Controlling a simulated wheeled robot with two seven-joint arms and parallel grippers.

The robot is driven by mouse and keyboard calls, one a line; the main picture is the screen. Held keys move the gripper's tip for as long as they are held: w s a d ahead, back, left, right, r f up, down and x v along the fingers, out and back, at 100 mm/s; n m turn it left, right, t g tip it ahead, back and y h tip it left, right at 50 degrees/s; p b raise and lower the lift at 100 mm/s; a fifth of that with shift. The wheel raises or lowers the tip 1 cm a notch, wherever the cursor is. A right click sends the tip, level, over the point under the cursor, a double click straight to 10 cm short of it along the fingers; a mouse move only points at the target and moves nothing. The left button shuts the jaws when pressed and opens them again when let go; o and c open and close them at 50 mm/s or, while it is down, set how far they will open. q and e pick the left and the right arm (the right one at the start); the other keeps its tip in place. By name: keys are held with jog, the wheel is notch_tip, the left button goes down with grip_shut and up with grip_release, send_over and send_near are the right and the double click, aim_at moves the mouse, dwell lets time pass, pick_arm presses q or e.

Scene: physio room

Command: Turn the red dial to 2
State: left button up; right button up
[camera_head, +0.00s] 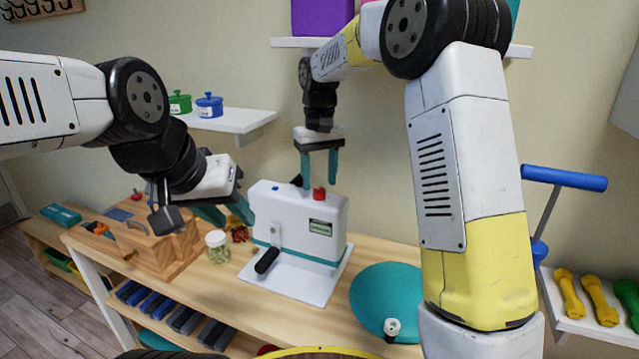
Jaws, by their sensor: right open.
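The red dial (319,194) sits on top of a white box-shaped device (290,217) on the wooden table. The dial's numbers and pointer are too small to read. My right gripper (319,181) points down over the device, open, with its teal fingers on either side just above the dial. I cannot tell if either finger touches it.
The device has a black-handled lever (267,260) in front. A lidded jar (217,247) and a wooden block unit (160,245) stand to its left. A teal disc (385,300) lies to its right. A wall shelf (230,120) holds green and blue pots.

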aim_at(319, 189)
notch_tip(319, 189, up, 5)
jog(key=shift+f, duration=0.1)
jog(key=shift+r, duration=0.2)
jog(key=shift+d+r, duration=0.1)
jog(key=s+d+r+m+t+y, duration=0.1)
jog(key=s+d+r, duration=0.2)
jog(key=s+d, duration=0.25)
jog(key=s+d+r+m+t+y, duration=0.1)
jog(key=s+d+r+t, duration=0.2)
jog(key=s, duration=0.4)
jog(key=s+d+f+m+t, duration=0.1)
jog(key=s+d+f, duration=0.1)
jog(key=s, duration=0.5)
jog(key=s+d+f+m+t, duration=0.1)
jog(key=s+d+f, duration=0.1)
jog(key=s, duration=0.5)
jog(key=shift+s+d+f, duration=0.15)
jog(key=shift+d+f, duration=0.2)
jog(key=shift+d, duration=0.55)
